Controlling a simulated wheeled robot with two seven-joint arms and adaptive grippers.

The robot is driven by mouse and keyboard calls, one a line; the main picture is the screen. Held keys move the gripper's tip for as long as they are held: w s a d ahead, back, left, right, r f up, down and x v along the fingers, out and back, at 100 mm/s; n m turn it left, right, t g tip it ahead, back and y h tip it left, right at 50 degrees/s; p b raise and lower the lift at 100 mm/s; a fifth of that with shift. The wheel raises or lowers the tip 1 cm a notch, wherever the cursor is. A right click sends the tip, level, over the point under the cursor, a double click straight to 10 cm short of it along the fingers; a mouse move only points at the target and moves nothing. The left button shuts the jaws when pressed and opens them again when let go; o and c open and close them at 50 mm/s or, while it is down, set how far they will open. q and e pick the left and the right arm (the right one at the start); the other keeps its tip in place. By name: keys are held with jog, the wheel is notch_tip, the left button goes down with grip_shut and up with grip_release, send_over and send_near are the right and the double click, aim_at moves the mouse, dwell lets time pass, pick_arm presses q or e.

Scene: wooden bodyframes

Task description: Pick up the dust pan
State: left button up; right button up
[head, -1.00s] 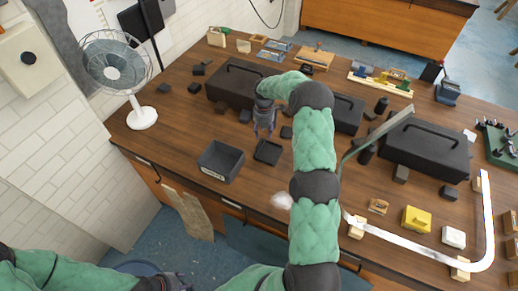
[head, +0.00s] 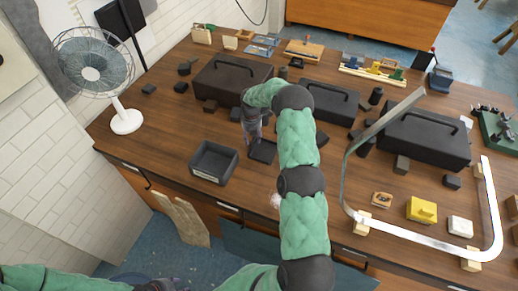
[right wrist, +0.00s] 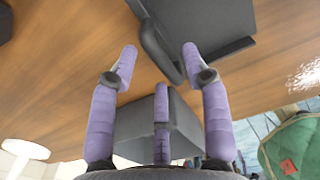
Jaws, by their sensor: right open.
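The dust pan (head: 263,150) looks like a small, flat black piece lying on the wooden table, just right of the grey open bin. In the right wrist view the dark pan (right wrist: 215,22) lies at the top, with its handle (right wrist: 158,42) reaching down between the fingertips. My right gripper (head: 252,139) is at the pan's near-left side, pointing down; in the wrist view its purple fingers (right wrist: 159,55) are spread and hold nothing. Contact with the handle cannot be told. My left gripper (head: 165,285) is only partly seen at the bottom edge.
The grey open bin (head: 213,163) stands left of the pan, near the table's front edge. A black toolbox (head: 230,80) is behind the gripper. A metal strip frame (head: 420,243), a yellow block (head: 421,209) and a large black case (head: 428,135) are at the right.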

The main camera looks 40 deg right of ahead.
aim_at(264, 147)
jog(key=shift+s+f, duration=0.1)
jog(key=shift+f, duration=0.5)
jog(key=shift+d+f+p, duration=0.15)
jog(key=shift+f+p, duration=0.2)
jog(key=shift+f, duration=1.65)
grip_shut()
